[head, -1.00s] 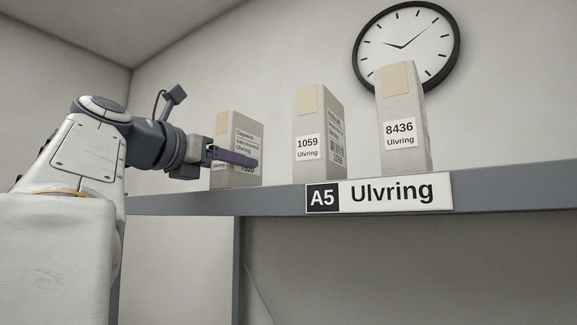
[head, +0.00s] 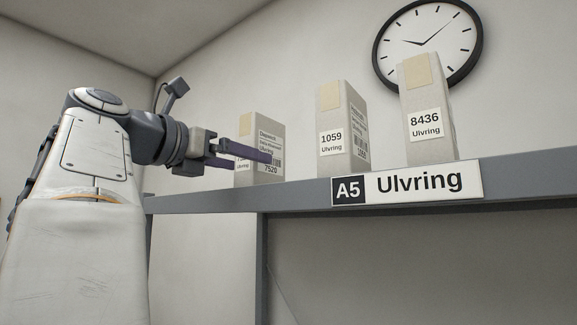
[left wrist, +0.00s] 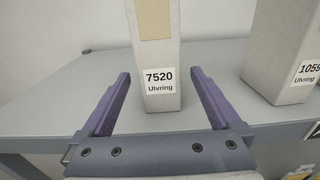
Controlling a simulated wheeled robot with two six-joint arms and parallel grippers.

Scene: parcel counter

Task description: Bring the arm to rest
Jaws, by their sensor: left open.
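My left gripper (head: 256,158) is open and empty in front of the shelf. The parcel labelled 7520 Ulvring (head: 270,128) stands upright on the shelf, partly hidden behind its fingers in the head view. In the left wrist view, the purple fingers of the left gripper (left wrist: 160,74) are spread wide. The parcel 7520 (left wrist: 158,50) stands between and beyond them, with clear gaps on both sides. My right gripper is in neither view.
Parcels 1059 (head: 330,108) and 8436 (head: 418,92) stand upright to the right on the grey shelf (head: 530,170). The shelf's front edge carries an A5 Ulvring sign (head: 425,182). A clock (head: 425,25) hangs behind.

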